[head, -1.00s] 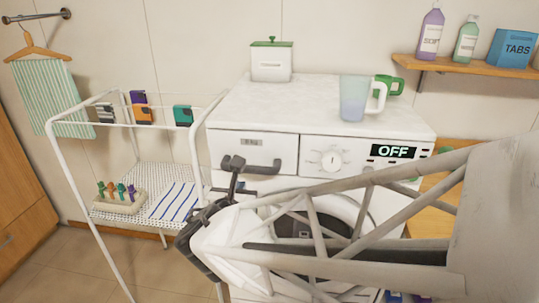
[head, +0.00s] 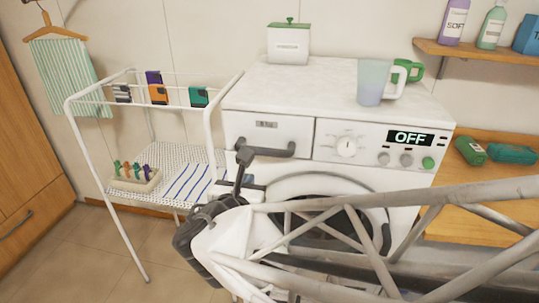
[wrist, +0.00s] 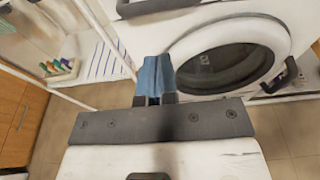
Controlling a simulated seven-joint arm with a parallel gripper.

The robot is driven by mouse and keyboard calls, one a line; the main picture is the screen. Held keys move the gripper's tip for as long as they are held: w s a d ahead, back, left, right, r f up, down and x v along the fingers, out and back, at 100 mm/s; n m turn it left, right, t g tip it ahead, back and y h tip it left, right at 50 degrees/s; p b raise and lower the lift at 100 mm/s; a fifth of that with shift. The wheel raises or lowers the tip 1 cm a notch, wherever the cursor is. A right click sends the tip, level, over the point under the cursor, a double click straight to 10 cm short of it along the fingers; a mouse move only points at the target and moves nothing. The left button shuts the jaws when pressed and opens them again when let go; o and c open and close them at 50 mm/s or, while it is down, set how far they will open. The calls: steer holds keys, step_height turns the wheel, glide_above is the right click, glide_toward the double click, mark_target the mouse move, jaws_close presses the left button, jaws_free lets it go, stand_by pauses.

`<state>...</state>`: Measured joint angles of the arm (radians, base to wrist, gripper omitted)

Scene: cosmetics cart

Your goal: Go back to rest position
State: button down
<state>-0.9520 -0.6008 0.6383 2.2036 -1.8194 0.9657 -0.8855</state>
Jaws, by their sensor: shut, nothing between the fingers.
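My gripper (head: 241,160) is in the head view, in front of the washing machine (head: 300,85), its tip overlapping the left end of the drawer handle (head: 275,151) in the picture. I cannot tell its distance from the handle. In the wrist view, my gripper (wrist: 155,99) shows two short dark fingers near the picture's middle. They are shut and hold nothing. A blue patch (wrist: 155,72) shows just beyond them; I cannot tell what it is. The arm covers the lower part of the round door in the head view.
A white drying rack (head: 74,130) stands left of the machine, with a peg holder (head: 140,184) on its shelf. A clear jug (head: 371,85), a green cup (head: 416,71) and a lidded box (head: 288,45) stand on the machine. Open floor (head: 95,245) lies at lower left.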

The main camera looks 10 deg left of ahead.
steer(key=d+f+m+g+h, duration=0.1)
steer(key=d+m+g+h, duration=0.5)
steer(key=d+m, duration=1.1)
steer(key=s+d+m+g+y, duration=0.3)
steer(key=s+d+m, duration=0.2)
steer(key=d+m, duration=0.2)
steer(key=s+d+m+g+y, duration=0.3)
steer(key=d+m, duration=0.5)
steer(key=m, duration=0.4)
steer(key=shift+s+f+g, duration=0.25)
steer(key=shift+s+g, duration=0.35)
steer(key=shift+s, duration=0.65)
steer(key=c, duration=1.8)
jaws_free()
steer(key=shift+d, duration=0.1)
